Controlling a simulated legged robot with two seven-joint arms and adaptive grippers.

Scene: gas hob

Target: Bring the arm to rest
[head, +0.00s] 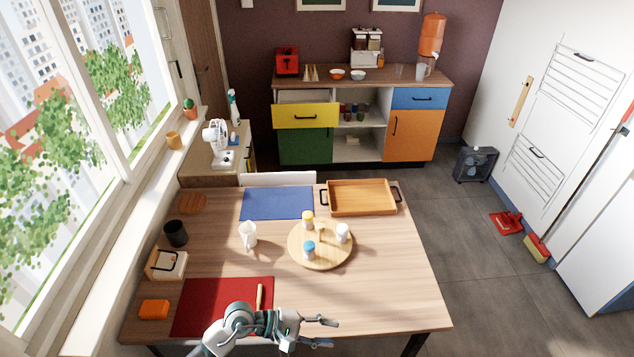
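My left arm (238,322) comes in at the bottom of the head view, over the lower part of the red mat (205,303) and the table's front edge. Its gripper (332,332) points right, with two dark fingers spread apart and nothing between them. The gripper appears to be above the front edge of the wooden table (390,290), clear of the objects on it. My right gripper is not in view.
A round board (320,258) holds several small jars. A white jug (248,234), a wooden tray (362,197), a blue mat (278,203), a dark cup (176,233) and an orange block (153,309) are also on the table. The table's front right is bare.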

